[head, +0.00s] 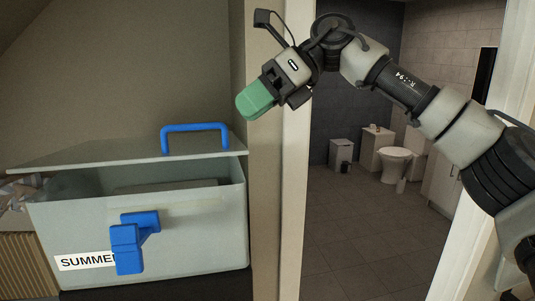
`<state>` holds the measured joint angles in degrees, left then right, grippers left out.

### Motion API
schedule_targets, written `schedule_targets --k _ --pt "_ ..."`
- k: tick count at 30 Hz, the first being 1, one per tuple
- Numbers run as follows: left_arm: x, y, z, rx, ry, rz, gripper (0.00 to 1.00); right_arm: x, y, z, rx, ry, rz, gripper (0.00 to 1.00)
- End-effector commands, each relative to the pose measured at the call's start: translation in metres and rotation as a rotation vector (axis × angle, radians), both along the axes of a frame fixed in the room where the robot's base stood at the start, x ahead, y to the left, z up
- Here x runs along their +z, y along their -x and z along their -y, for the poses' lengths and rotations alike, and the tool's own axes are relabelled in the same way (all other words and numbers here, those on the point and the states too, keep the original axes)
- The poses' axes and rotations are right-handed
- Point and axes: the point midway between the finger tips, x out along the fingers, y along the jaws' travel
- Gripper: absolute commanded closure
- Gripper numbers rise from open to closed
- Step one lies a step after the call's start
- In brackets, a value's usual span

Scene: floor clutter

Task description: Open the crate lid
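The grey crate (195,235) stands at the left, with a "SUMMER" label (78,261) partly covered by a blue latch (128,240) on its front. Its grey lid (110,152) has a blue handle (195,128) on top. The lid sits raised off the rim, and a dark gap shows the inside, where a rounded dark thing and a flat edge can be made out. My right gripper (256,101) with green fingers is above and right of the handle, apart from it. Its fingers overlap in this view, so their opening is unclear. My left gripper is not in view.
A wall edge and white door frame (293,190) stand just right of the crate. Beyond is a bathroom with a toilet (394,160), a bin (341,153) and clear tiled floor (360,245). Crumpled material (20,190) lies left of the crate, above a ribbed brown surface (20,265).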

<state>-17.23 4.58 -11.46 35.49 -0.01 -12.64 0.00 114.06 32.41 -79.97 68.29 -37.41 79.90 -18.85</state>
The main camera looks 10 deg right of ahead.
Motion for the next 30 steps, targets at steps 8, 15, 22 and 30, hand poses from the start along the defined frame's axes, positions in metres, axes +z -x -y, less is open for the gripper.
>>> schedule_targets --k 8,15,22,30 --pt "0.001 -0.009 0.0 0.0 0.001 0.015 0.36 -0.037 -0.045 0.012 -0.113 -0.235 -0.158 0.62" --pt "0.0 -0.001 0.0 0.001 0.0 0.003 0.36 -0.069 -0.078 0.024 -0.215 -0.398 -0.279 0.62" --pt "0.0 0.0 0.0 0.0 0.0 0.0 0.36 -0.1 -0.103 0.037 -0.31 -0.522 -0.379 0.62" --pt "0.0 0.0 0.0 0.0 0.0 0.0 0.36 -0.122 -0.119 0.048 -0.378 -0.6 -0.444 0.62"
